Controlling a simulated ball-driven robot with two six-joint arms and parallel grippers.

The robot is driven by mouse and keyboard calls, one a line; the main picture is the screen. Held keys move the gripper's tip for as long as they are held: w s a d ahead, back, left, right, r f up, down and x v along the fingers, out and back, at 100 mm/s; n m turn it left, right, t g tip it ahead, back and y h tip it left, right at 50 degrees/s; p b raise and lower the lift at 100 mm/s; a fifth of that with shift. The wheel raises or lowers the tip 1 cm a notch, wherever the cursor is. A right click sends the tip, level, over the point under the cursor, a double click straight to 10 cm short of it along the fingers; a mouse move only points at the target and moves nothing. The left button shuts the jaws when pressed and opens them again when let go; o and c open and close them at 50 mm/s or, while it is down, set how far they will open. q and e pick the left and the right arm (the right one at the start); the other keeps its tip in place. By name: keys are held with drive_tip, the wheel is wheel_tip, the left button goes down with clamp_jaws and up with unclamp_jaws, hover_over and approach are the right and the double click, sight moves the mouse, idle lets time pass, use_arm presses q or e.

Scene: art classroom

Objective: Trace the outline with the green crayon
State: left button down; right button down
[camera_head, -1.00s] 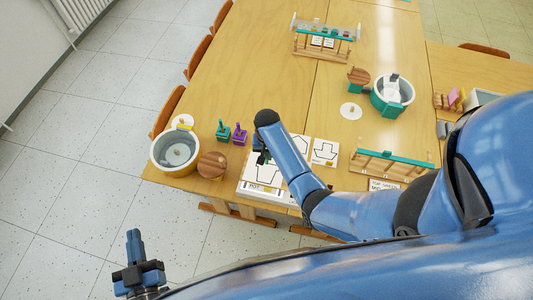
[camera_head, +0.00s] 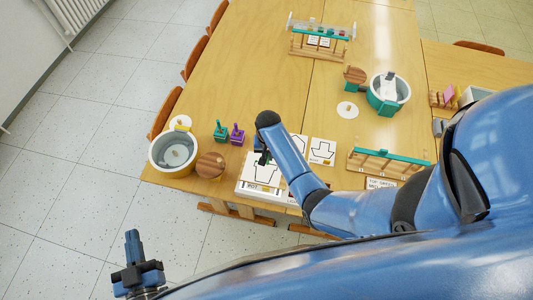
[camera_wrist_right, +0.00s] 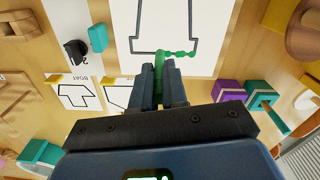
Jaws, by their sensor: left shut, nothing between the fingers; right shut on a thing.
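My right gripper (camera_wrist_right: 160,82) is shut on the green crayon (camera_wrist_right: 159,62), which points down at the white sheet (camera_wrist_right: 207,15) in the right wrist view. The sheet bears a dark pot-shaped outline (camera_wrist_right: 137,35). A short green line with dots (camera_wrist_right: 179,53) runs along the outline's edge, to the right of the crayon tip. In the head view the right gripper (camera_head: 262,158) is over the sheet (camera_head: 246,187), partly hidden by my arm. My left gripper (camera_head: 132,240) is shut and empty, above the floor, away from the table.
Teal (camera_head: 220,132) and purple (camera_head: 237,135) holders stand left of the sheet, near a round wooden lid (camera_head: 211,165) and a white bucket (camera_head: 157,162). Other outline cards (camera_head: 322,151) lie to the right. A teal-topped rack (camera_head: 395,157) stands further right. The table's middle is clear.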

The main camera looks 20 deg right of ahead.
drive_tip(key=shift+s+d+p, duration=0.45)
drive_tip(key=shift+d+p, duration=0.1)
drive_tip(key=shift+d, duration=0.1)
drive_tip(key=shift+s+d+p, duration=0.4)
drive_tip(key=shift+d+p, duration=0.1)
drive_tip(key=shift+d, duration=0.1)
idle(1.6)
drive_tip(key=shift+s+d, duration=0.2)
drive_tip(key=shift+d, duration=0.1)
idle(0.7)
drive_tip(key=shift+s, duration=0.25)
idle(0.3)
drive_tip(key=shift+s+a, duration=0.35)
drive_tip(key=shift+s, duration=0.3)
idle(0.8)
drive_tip(key=shift+a, duration=0.6)
idle(0.7)
drive_tip(key=shift+s+a, duration=0.25)
idle(0.6)
